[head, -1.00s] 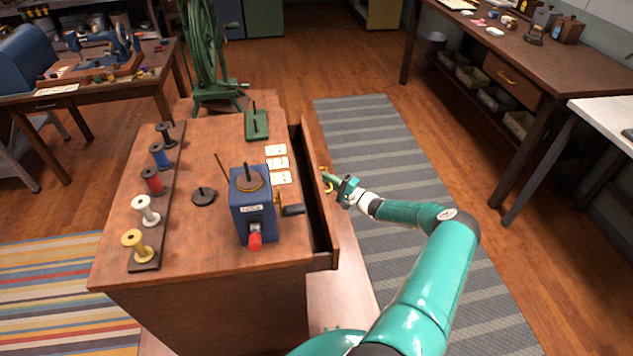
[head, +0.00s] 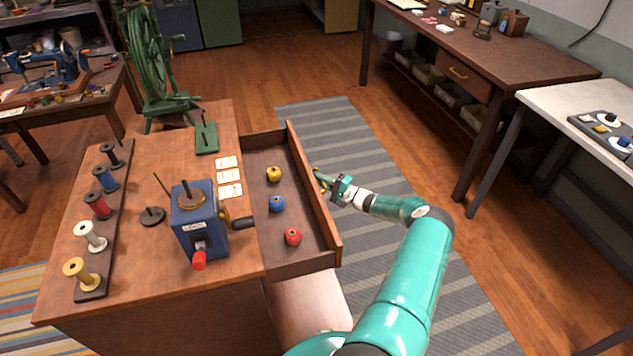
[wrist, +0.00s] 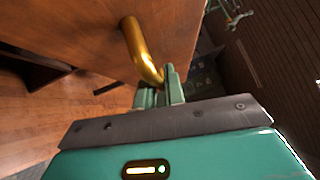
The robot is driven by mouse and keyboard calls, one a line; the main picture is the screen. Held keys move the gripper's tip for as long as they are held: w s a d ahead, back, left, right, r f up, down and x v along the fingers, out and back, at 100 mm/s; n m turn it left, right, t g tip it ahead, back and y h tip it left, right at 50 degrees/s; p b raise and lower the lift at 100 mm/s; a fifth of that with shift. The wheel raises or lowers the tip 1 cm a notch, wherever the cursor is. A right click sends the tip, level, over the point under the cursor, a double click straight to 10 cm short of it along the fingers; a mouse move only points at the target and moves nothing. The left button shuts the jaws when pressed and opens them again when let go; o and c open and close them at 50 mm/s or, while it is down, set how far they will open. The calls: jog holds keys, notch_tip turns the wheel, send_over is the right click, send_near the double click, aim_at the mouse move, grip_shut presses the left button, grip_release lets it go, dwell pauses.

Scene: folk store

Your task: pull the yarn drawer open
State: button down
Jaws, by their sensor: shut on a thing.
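The yarn drawer (head: 325,228) stands well out from the right side of the wooden cabinet (head: 140,262) in the head view. Inside it lie a yellow yarn ball (head: 273,174), a blue yarn ball (head: 277,204) and a red yarn ball (head: 292,237). My gripper (head: 322,180) is at the outer face of the drawer front, shut on the brass handle. The wrist view shows the curved brass handle (wrist: 140,50) running into my green fingers (wrist: 160,90). The fingers hide the handle's end.
A blue winder (head: 200,222), a rack of spools (head: 97,225) and white cards (head: 229,176) are on the cabinet top. A striped grey rug (head: 365,155) lies right of the drawer. A long workbench (head: 490,50) and white table (head: 550,98) stand at the right.

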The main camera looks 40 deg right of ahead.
jog(key=shift+s+d, duration=0.15)
jog(key=shift+d, duration=0.2)
jog(key=c, duration=1.5)
grip_release()
jog(key=v, duration=1.3)
jog(key=shift+s, duration=0.4)
jog(key=shift+d, duration=0.15)
